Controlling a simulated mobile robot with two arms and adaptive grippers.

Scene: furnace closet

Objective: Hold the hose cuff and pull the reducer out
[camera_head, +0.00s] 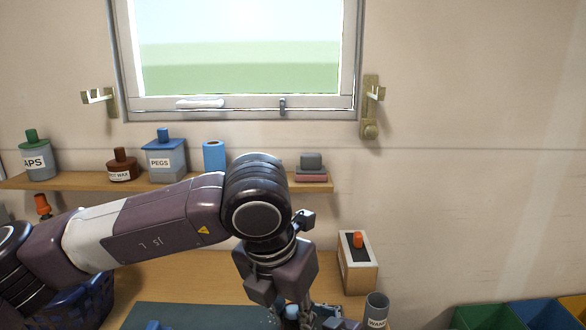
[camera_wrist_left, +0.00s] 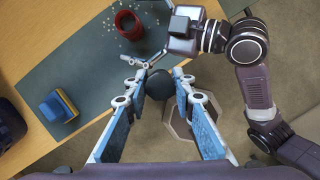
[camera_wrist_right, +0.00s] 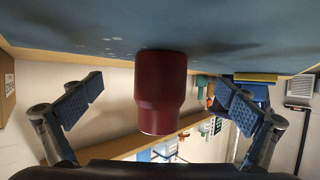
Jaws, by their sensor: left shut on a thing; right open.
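The dark red reducer (camera_wrist_left: 128,24) stands on the grey-green mat in the left wrist view, its open end facing up. In the right wrist view the reducer (camera_wrist_right: 160,92) is between the spread fingers of my right gripper (camera_wrist_right: 160,105), with gaps on both sides. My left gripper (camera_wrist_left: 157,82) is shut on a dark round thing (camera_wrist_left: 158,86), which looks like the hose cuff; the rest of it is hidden. In the head view my left arm covers most of the work area, and the reducer does not show.
A blue and yellow block (camera_wrist_left: 57,106) lies on the mat (camera_wrist_left: 85,75), with pale crumbs near the reducer. Coloured bins (camera_head: 485,317) are farther right. A shelf (camera_head: 80,181) holds bottles.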

